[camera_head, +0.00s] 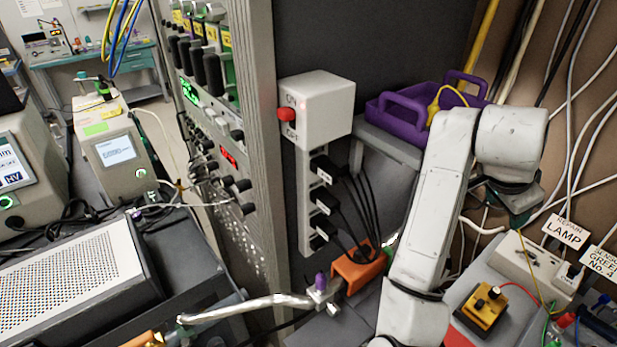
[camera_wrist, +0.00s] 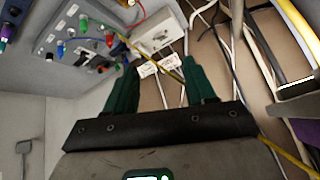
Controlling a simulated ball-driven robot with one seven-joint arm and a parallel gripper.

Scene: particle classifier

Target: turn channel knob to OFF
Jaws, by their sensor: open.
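No knob is readably labelled as the channel knob, so I cannot tell which one it is. In the head view a white box (camera_head: 325,105) on the rack's side carries a red knob (camera_head: 286,114), with ON printed above it and OFF below. Several black knobs (camera_head: 240,186) sit on the rack front, their marks too small to read. My gripper (camera_head: 520,215) is at the right, well apart from the red knob and the rack knobs. In the wrist view my gripper (camera_wrist: 160,64) shows two dark green fingers spread apart with nothing between them.
A purple tray (camera_head: 405,115) rests on a grey shelf behind my arm. Black plugs and cables (camera_head: 325,200) hang under the white box. A lamp-labelled socket box (camera_head: 530,262) and a yellow unit (camera_head: 481,306) stand right. A grey panel (camera_wrist: 75,45) with coloured sockets lies left of my fingers.

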